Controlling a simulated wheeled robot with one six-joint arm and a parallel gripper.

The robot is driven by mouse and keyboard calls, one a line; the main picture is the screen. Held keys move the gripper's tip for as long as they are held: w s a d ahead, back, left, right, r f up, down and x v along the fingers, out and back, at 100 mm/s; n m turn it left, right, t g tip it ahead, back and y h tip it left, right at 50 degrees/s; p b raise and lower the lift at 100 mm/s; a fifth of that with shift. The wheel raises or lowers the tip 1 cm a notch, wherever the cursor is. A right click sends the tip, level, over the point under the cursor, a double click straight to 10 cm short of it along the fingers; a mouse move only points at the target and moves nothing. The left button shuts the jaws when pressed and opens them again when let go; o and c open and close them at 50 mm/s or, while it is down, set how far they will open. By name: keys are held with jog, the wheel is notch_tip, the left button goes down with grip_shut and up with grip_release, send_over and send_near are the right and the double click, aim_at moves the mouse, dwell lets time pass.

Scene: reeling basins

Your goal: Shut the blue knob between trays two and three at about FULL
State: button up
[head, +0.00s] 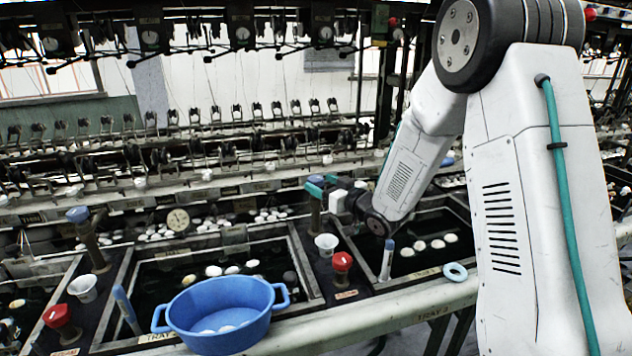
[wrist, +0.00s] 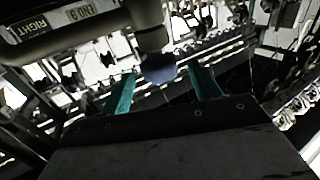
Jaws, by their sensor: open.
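The blue knob (wrist: 159,68) sits at the end of a brown pipe in the wrist view, between my two teal fingers. My gripper (wrist: 162,76) is open around it, and I cannot tell whether either finger touches it. In the head view my gripper (head: 322,186) is at the top of the brown post (head: 315,216) between tray two (head: 285,234) and tray three (head: 345,240). There the fingers largely hide the knob. Tray two and tray three hold dark water with white cocoons. I cannot read a water level against a FULL mark.
A similar blue-topped post (head: 78,214) stands left of tray two. A red knob (head: 342,261) and a white cup (head: 326,244) stand below my gripper. A blue basin (head: 218,315) rests on the front edge. A round dial (head: 178,219) and reeling machinery are behind.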

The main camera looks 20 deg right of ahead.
aim_at(315, 184)
jog(key=shift+x, duration=1.6)
jog(key=c, duration=1)
jog(key=shift+o, duration=0.2)
jog(key=shift+a+h, duration=0.1)
jog(key=shift+h, duration=0.2)
jog(key=m+h, duration=0.2)
jog(key=h, duration=0.1)
jog(key=m+t+h, duration=0.1)
jog(key=m+h, duration=0.1)
jog(key=h, duration=0.1)
jog(key=shift+a+m+t, duration=0.1)
jog(key=shift+m+t, duration=0.2)
jog(key=shift+m+h, duration=1.7)
jog(key=shift+h, duration=1.1)
jog(key=o, duration=1)
jog(key=shift+c, duration=0.2)
jog(key=shift+s, duration=0.15)
